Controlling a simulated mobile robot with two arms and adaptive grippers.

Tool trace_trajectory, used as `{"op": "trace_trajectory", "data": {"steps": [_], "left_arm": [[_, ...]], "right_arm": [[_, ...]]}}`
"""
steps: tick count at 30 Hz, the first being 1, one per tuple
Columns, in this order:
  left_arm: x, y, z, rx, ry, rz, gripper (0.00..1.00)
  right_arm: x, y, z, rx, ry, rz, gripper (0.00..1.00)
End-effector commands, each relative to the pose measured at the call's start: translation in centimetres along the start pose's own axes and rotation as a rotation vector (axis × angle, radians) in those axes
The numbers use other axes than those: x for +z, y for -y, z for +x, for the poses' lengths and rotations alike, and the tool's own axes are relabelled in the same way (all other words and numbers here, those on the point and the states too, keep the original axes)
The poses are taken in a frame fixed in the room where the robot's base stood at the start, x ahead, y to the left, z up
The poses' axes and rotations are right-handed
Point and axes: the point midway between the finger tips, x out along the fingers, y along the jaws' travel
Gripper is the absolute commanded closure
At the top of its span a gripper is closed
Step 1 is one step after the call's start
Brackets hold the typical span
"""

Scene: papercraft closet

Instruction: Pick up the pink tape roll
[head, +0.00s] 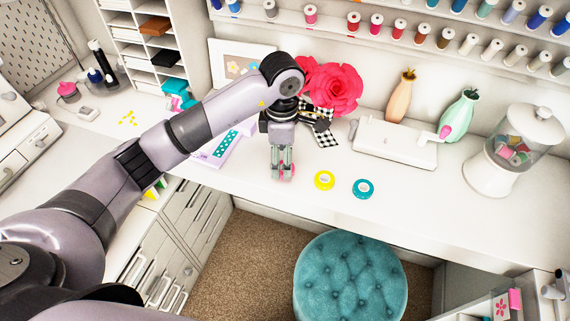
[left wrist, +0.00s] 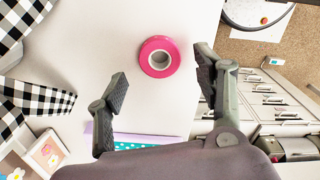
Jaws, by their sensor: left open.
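The pink tape roll (left wrist: 145,54) lies flat on the white desk and shows whole in the left wrist view, between and a little beyond my open fingertips. In the head view the pink tape roll (head: 289,171) is mostly hidden behind my fingers. My left gripper (head: 282,174) points down over it, near the desk's front edge. In the left wrist view my left gripper (left wrist: 163,90) is open, with nothing between its fingers. My right gripper is not in view.
A yellow tape roll (head: 325,180) and a teal tape roll (head: 363,189) lie to the right on the desk (head: 420,205). A checkered bow (head: 325,131) with red paper flowers (head: 335,85) is behind my gripper. A teal stool (head: 350,280) stands below the front edge.

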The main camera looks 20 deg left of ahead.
Motion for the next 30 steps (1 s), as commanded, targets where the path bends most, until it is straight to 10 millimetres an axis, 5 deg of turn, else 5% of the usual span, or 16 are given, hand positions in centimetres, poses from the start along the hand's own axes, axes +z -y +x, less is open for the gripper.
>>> {"op": "trace_trajectory", "data": {"steps": [6, 14, 30], "left_arm": [[0.0, 0.1, 2.4, -0.001, 0.0, -0.001, 0.38], [0.0, 0.1, 2.7, 0.002, 0.001, 0.0, 0.38], [0.0, 0.1, 2.6, 0.001, 0.0, 0.0, 0.73]], "right_arm": [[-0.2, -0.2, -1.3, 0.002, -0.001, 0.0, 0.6], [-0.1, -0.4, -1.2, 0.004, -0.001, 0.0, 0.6], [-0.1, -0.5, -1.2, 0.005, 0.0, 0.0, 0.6]]}}
